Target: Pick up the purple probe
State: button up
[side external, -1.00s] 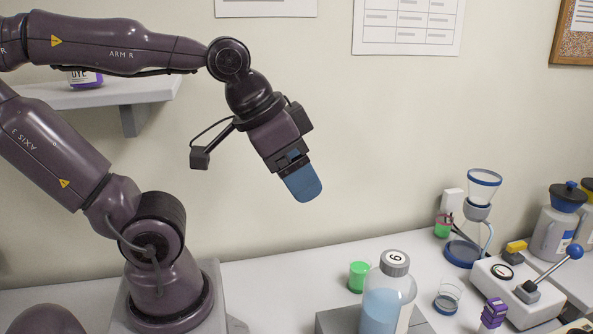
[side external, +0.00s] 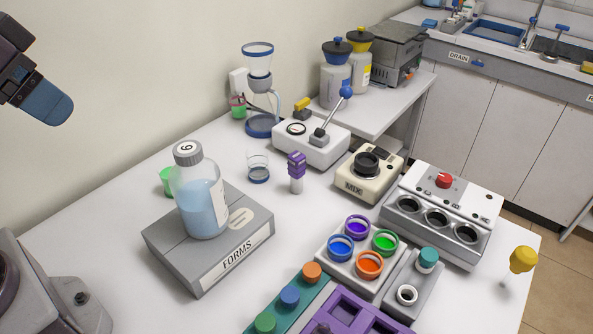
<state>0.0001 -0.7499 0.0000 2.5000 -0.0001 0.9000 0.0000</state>
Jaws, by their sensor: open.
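The purple probe (side external: 296,165) stands upright on the white table, near the middle of the side external view. It has a ribbed purple top and a pale lower part. My gripper (side external: 47,102) is high at the upper left, with blue fingers pointing down and to the right. It is open and holds nothing that I can see. It is far from the probe. The fingers overlap from this angle, so the gap between them is hidden.
A bottle (side external: 202,205) of blue liquid stands on a grey FORMS box (side external: 210,262) left of the probe. A small glass (side external: 258,170) and a lever device (side external: 311,143) are close by. The MIX unit (side external: 368,175) is to the right. Bare table lies in front of the probe.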

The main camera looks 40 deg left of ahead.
jog(key=o, duration=0.5)
jog(key=n+t+y, duration=0.5)
jog(key=n+t, duration=0.2)
jog(key=n, duration=1.4)
send_over(294, 170)
jog(key=s+d, duration=0.1)
jog(key=s, duration=0.2)
notch_tip(294, 170, down, 24)
jog(key=shift+s+d+f, duration=0.1)
jog(key=shift+s+f, duration=0.05)
jog(key=shift+f, duration=0.5)
notch_tip(294, 170, down, 4)
jog(key=shift+r+t, duration=0.1)
jog(key=shift+t, duration=0.2)
jog(key=shift+x, duration=1.4)
